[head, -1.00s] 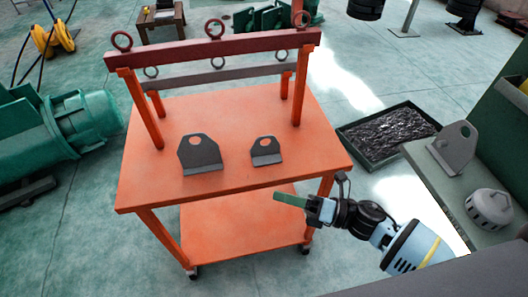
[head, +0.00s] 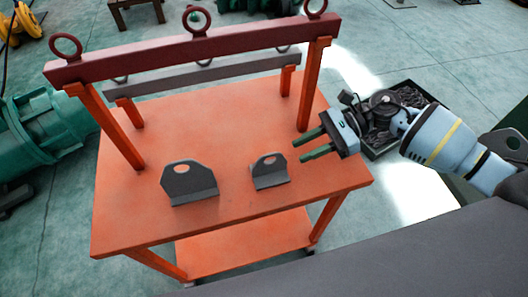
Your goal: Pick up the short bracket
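The short bracket (head: 269,170) is a small dark grey angle plate with a hole in its upright part. It stands on the orange table (head: 130,220), right of the middle. A larger grey bracket (head: 188,184) of the same kind stands to its left. My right gripper (head: 310,147) is open and empty. Its two green fingers point left, above the table's right side. They are to the right of the short bracket and apart from it. My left gripper is not in view.
A red beam (head: 165,55) with lifting rings spans posts at the back of the table, with a grey beam (head: 200,71) behind it. The right front post stands close to my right gripper. The table's front strip is clear. A green machine (head: 45,130) stands at left.

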